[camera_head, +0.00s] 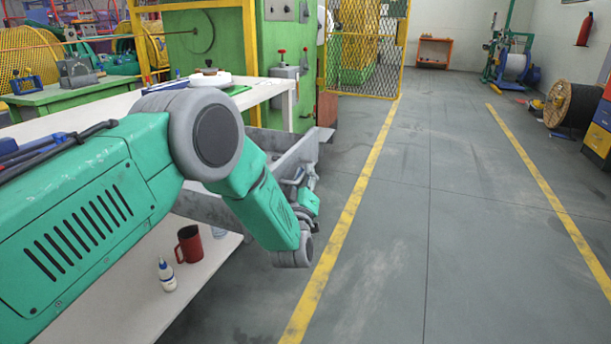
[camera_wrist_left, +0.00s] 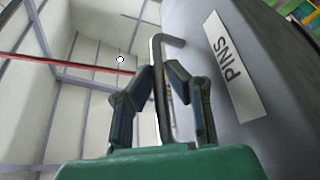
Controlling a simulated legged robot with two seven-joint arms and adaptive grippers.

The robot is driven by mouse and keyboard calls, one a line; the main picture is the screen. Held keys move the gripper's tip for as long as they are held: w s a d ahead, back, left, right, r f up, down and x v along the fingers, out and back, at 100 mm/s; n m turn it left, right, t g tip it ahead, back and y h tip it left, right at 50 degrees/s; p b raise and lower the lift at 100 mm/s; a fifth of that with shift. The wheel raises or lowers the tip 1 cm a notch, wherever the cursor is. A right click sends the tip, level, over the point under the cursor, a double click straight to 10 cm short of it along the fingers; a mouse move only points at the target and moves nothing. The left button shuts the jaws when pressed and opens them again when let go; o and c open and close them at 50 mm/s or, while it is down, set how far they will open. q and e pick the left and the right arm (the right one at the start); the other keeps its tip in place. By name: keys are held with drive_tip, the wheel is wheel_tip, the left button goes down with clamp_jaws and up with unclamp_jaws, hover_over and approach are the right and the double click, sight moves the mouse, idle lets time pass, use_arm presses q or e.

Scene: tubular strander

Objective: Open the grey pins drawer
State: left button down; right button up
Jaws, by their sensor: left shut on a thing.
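The grey pins drawer (camera_head: 297,153) sticks out from under the white worktop in the head view, with part of its walls showing. My left arm covers much of it. In the left wrist view its grey front carries a white "PINS" label (camera_wrist_left: 235,68). A bent metal bar handle (camera_wrist_left: 158,95) stands along that front. My left gripper (camera_wrist_left: 164,76) is shut on the handle, one dark finger on each side of it. In the head view the left gripper (camera_head: 300,190) is at the drawer front, partly hidden by my wrist. My right gripper is not in view.
A red mug (camera_head: 188,244) and a white bottle (camera_head: 167,276) stand on the lower shelf (camera_head: 110,308). A yellow mesh gate (camera_head: 363,50) stands behind the drawer. The grey floor (camera_head: 450,230) to the right is clear.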

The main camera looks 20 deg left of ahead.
use_arm(q)
drive_tip(key=c, duration=1.6)
unclamp_jaws()
drive_tip(key=shift+s+d+f, duration=0.1)
drive_tip(key=shift+d+f, duration=0.15)
drive_tip(key=shift+d, duration=0.15)
drive_tip(key=shift+c, duration=0.2)
drive_tip(key=shift+o, duration=0.2)
drive_tip(key=shift+d+r, duration=0.2)
drive_tip(key=shift+d, duration=0.35)
drive_tip(key=v, duration=1.1)
drive_tip(key=shift+s+a+f, duration=0.3)
drive_tip(key=shift+s+f, duration=0.05)
drive_tip(key=shift+s, duration=0.05)
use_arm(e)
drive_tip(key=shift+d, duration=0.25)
use_arm(q)
drive_tip(key=shift+d, duration=0.15)
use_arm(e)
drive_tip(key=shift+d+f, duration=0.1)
